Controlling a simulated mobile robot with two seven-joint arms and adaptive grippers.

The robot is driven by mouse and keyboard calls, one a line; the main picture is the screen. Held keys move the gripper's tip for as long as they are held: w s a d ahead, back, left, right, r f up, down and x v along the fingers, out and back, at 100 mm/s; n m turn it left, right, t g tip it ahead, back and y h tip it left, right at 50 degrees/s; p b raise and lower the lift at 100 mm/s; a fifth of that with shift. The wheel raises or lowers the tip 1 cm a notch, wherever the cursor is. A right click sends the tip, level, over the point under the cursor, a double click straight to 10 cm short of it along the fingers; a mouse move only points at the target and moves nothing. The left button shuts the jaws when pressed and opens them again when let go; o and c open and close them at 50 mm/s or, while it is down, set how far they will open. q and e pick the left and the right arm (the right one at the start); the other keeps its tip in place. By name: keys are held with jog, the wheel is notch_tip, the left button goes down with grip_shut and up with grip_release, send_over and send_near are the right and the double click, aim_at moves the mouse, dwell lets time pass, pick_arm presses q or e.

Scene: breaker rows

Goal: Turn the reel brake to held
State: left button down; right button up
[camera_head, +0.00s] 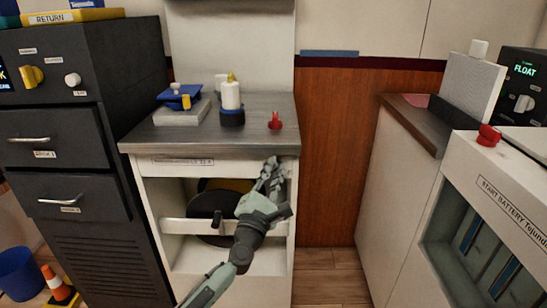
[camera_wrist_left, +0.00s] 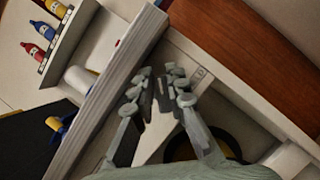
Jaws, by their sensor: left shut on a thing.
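The reel (camera_head: 205,205), a dark disc with some yellow behind it, sits in the open front of the white cabinet. My left gripper (camera_head: 271,172) is at the upper right of that opening, just under the countertop. In the left wrist view its fingers (camera_wrist_left: 159,93) are closed in on a narrow dark part, which I take for the reel brake (camera_wrist_left: 163,97). The fingers hide most of this part, and I cannot read its setting. My right gripper is not in view.
A white rail (camera_head: 185,227) with a black knob (camera_head: 217,219) crosses the opening. The countertop (camera_head: 180,137) holds a blue-and-yellow item (camera_head: 181,97), a white bottle (camera_head: 231,97) and a red piece (camera_head: 275,122). A dark drawer cabinet (camera_head: 60,120) stands left; the floor on the right is clear.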

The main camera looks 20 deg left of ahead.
pick_arm(q)
jog(key=m+p, duration=0.1)
jog(key=m, duration=0.1)
jog(key=m+g+h+p, duration=0.1)
jog(key=m, duration=0.1)
jog(key=shift+a+f, duration=0.1)
jog(key=shift+f, duration=0.3)
jog(key=shift+f+m+g+h, duration=0.1)
jog(key=shift+m+g+h, duration=0.25)
jog(key=shift+m, duration=0.85)
jog(key=shift+w+f+m+g, duration=0.15)
jog(key=shift+m+g, duration=0.6)
jog(key=shift+m, duration=1.15)
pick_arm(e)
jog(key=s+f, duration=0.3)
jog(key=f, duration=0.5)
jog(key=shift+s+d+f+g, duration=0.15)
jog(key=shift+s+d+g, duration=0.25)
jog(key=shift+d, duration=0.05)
pick_arm(q)
jog(key=shift+a, duration=0.1)
jog(key=c, duration=1.5)
grip_release()
jog(key=shift+c, duration=0.2)
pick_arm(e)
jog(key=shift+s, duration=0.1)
